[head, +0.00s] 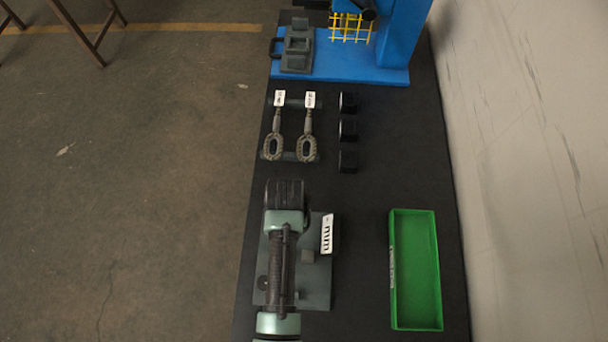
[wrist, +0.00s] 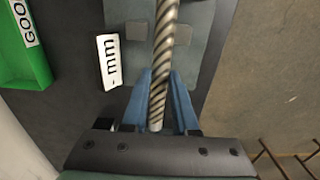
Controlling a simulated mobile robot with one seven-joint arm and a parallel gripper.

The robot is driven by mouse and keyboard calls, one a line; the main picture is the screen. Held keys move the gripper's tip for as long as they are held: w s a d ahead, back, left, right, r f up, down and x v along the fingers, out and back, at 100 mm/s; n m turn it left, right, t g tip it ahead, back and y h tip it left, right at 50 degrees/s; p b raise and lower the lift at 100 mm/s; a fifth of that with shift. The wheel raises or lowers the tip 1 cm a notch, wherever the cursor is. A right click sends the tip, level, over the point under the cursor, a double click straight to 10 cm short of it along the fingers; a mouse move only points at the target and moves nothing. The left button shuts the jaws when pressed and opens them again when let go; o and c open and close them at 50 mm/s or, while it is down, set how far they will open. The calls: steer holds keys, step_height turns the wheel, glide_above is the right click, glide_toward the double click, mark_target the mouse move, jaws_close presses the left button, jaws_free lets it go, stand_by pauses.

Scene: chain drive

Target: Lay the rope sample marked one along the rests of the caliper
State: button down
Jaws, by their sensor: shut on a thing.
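My gripper (wrist: 161,78) has blue fingers closed on a twisted grey rope sample (wrist: 164,40) in the wrist view. The sample runs away from the fingers over the grey plate of the caliper (wrist: 204,55). No number shows on the visible part of the sample. Grey blocks (wrist: 138,34) show on both sides of it; I cannot tell whether it touches them or hovers above. The caliper's white "mm" display (wrist: 110,62) is left of the fingers. In the head view my arm covers much of the caliper (head: 318,285) and hides the fingertips and sample.
Two looped rope samples (head: 277,130) (head: 308,130) with white tags lie on dark bars behind the caliper. Black blocks (head: 348,129) stand beside them. A green tray (head: 438,270) is at right, a blue stand (head: 398,45) at the back. Bare table separates caliper and tray.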

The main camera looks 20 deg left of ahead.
steer(key=shift+f, duration=0.15)
steer(key=shift+s+f+b, duration=0.1)
steer(key=shift+f+b, duration=0.65)
steer(key=shift+b, duration=0.3)
step_height(320, 180, down, 5)
steer(key=b, duration=0.5)
steer(key=shift+f+b, duration=0.5)
steer(key=shift+f, duration=0.05)
steer(key=c, duration=0.6)
jaws_free()
step_height(320, 180, up, 13)
steer(key=shift+b, duration=0.45)
